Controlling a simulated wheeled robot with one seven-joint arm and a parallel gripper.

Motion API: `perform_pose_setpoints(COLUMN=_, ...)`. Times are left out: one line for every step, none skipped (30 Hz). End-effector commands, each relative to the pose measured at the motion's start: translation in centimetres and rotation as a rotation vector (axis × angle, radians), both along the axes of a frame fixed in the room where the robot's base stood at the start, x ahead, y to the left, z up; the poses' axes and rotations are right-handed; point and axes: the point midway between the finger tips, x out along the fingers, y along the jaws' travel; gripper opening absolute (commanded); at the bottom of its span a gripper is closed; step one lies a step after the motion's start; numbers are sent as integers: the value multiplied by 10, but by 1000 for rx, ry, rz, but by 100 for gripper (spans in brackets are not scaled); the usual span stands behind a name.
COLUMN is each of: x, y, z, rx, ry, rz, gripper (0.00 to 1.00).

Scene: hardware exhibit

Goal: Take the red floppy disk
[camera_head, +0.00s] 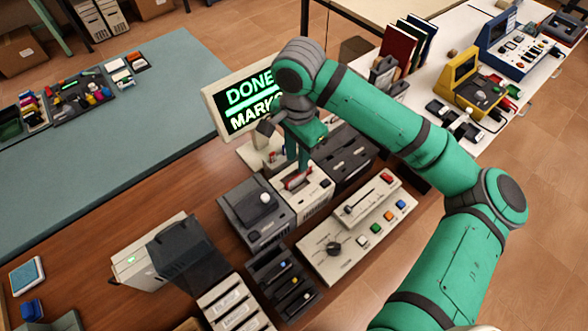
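A small red item (298,181), which looks like the red floppy disk, stands in the top slot of a cream box-shaped device (308,200) near the middle of the table. Only its upper part shows. My gripper (298,165) points down right above it, with its green fingertips close to the red item. I cannot tell whether the fingers touch it or how far apart they are.
A screen (235,98) reading "DONE" and "MARK" stands behind my gripper. A grey device (257,212) stands close left, a dark slotted device (345,160) close right, and a control panel (325,262) in front. The blue-green mat (150,140) is mostly clear.

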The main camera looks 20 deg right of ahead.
Motion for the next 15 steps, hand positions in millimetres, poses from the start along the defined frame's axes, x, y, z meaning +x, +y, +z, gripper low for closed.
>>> perform_pose_setpoints(x=-1, y=-1, z=-6, rx=-1, ry=3, rz=-3, gripper=25)
perform_pose_setpoints(x=-1, y=-1, z=-10, rx=-1, ry=3, rz=-3, gripper=25)
perform_pose_setpoints(x=-1, y=-1, z=-17, rx=0, ry=4, rz=-3, gripper=25)
perform_pose_setpoints(x=-1, y=-1, z=-21, rx=0, ry=4, rz=-3, gripper=25)
perform_pose_setpoints(x=-1, y=-1, z=-26, rx=0, ry=3, rz=-3, gripper=25)
perform_pose_setpoints(x=-1, y=-1, z=-32, rx=0, ry=2, rz=-3, gripper=25)
perform_pose_setpoints(x=-1, y=-1, z=-36, rx=1, ry=3, rz=-3, gripper=25)
perform_pose_setpoints(x=-1, y=-1, z=-39, rx=0, ry=2, rz=-3, gripper=25)
perform_pose_setpoints(x=-1, y=-1, z=-44, rx=0, ry=2, rz=-3, gripper=25)
perform_pose_setpoints(x=-1, y=-1, z=-46, rx=1, ry=1, rz=-3, gripper=25)
perform_pose_setpoints(x=-1, y=-1, z=-48, rx=1, ry=0, rz=-3, gripper=25)
perform_pose_setpoints(x=-1, y=-1, z=-50, rx=1, ry=0, rz=-3, gripper=25)
perform_pose_setpoints(x=-1, y=-1, z=-51, rx=1, ry=1, rz=-3, gripper=25)
perform_pose_setpoints(x=-1, y=-1, z=-53, rx=0, ry=1, rz=-3, gripper=25)
perform_pose_setpoints(x=-1, y=-1, z=-55, rx=1, ry=1, rz=-2, gripper=25)
